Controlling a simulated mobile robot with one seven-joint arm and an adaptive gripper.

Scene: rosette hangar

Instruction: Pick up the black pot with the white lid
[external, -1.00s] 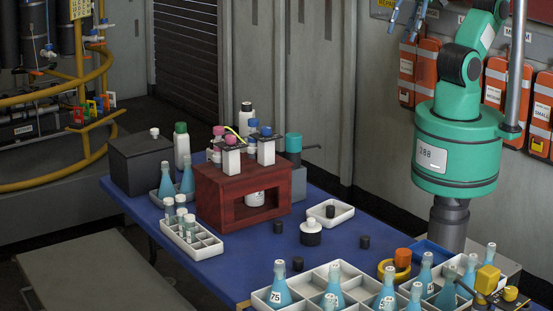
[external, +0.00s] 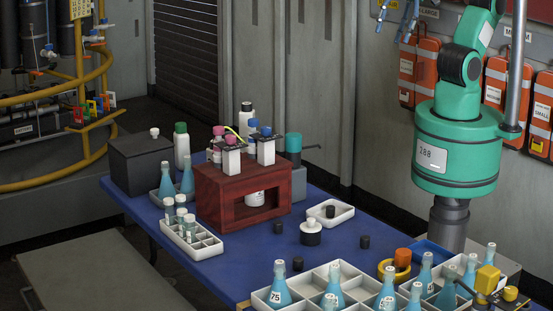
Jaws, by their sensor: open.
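The black pot with the white lid (external: 310,238) stands upright on the blue table, in front of a small white tray and right of the red-brown box. My gripper (external: 394,32) shows only in part at the top edge, as blue fingers. They are spread apart and empty, high above and to the right of the pot. The rest of the gripper is cut off by the frame.
The white tray (external: 345,217) holding a black piece is close behind the pot. The red-brown box (external: 215,205) carries several bottles. Small black pieces (external: 364,242) stand nearby. A divided tray of blue flasks (external: 259,299) fills the front.

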